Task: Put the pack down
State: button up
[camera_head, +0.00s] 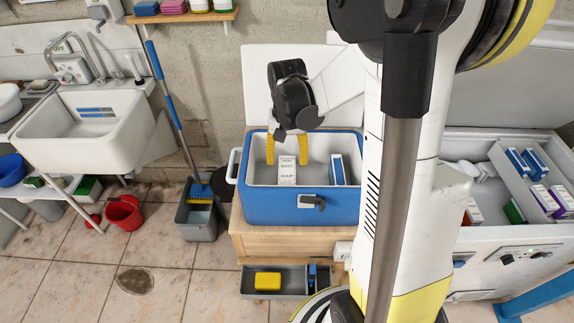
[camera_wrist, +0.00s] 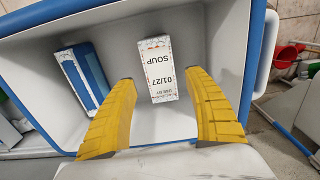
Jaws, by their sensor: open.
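A white pack (camera_head: 287,171) with dark print is inside the blue cool box (camera_head: 262,206), left of the box's middle. In the wrist view the pack (camera_wrist: 160,80) reads "SOUP" and "01/27". My gripper (camera_head: 287,150) points down into the box with its yellow fingers spread. In the wrist view the gripper (camera_wrist: 158,78) shows a finger on each side of the pack, with gaps between. It holds nothing. The pack's underside is hidden, so its contact with the box floor cannot be seen.
A blue-and-white pack (camera_head: 337,169) stands in the box to the right; it also shows in the wrist view (camera_wrist: 83,75). The open lid (camera_head: 256,85) rises behind. A white chest (camera_head: 500,262) with more packs is at right. A grey tray (camera_head: 290,285) sits below.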

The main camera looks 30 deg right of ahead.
notch_tip(320, 180, up, 7)
jog(key=p, duration=0.2)
jog(key=s+a+r+n+t, duration=0.6)
jog(key=s+a, duration=0.5)
jog(key=a, duration=0.2)
notch_tip(320, 180, up, 2)
jog(key=shift+a+r+n+t, duration=0.25)
jog(key=shift+n+t, duration=0.15)
jog(key=shift+t, duration=0.2)
jog(key=shift+d, duration=0.15)
